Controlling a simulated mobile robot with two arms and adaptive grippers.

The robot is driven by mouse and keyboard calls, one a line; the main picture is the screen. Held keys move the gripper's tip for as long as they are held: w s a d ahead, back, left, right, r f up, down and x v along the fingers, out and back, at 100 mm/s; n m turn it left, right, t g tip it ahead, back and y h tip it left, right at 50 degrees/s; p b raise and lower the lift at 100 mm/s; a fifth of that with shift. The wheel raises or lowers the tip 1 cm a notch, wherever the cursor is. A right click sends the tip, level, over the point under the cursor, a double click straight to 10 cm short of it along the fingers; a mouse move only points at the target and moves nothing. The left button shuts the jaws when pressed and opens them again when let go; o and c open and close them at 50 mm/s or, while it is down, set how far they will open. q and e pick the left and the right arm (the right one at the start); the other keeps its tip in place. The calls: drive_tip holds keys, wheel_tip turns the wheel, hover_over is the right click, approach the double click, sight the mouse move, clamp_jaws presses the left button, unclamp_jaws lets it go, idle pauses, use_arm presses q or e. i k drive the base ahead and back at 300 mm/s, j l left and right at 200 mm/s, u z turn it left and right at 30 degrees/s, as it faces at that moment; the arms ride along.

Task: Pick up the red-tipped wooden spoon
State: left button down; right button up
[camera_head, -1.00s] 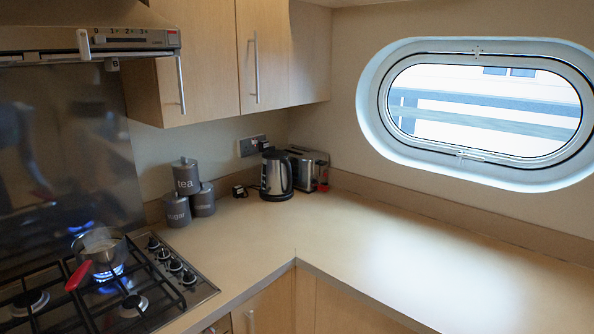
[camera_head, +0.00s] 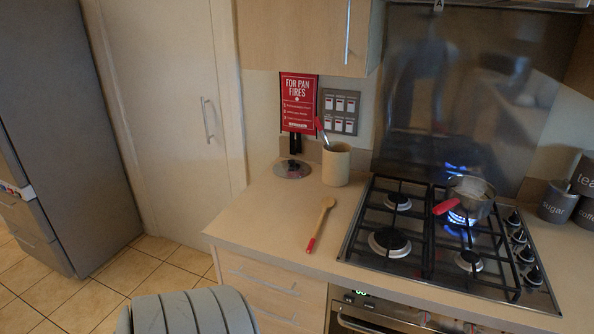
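The red-tipped wooden spoon (camera_head: 321,222) lies flat on the counter (camera_head: 265,217), left of the gas hob. Its wooden bowl end points to the back, and its red tip points towards the counter's front edge. Nothing covers it. Neither of my grippers is in view.
A cream crock (camera_head: 336,165) holding a red-handled utensil stands behind the spoon. A red pan-fires sign (camera_head: 298,102) is behind it. The hob (camera_head: 387,212) has a lit burner under a red-handled pan (camera_head: 470,196). A grey slatted shape (camera_head: 188,314), unclear what, is in front. Counter around the spoon is clear.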

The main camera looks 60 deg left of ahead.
sight(328, 202)
drive_tip(key=u, duration=1.8)
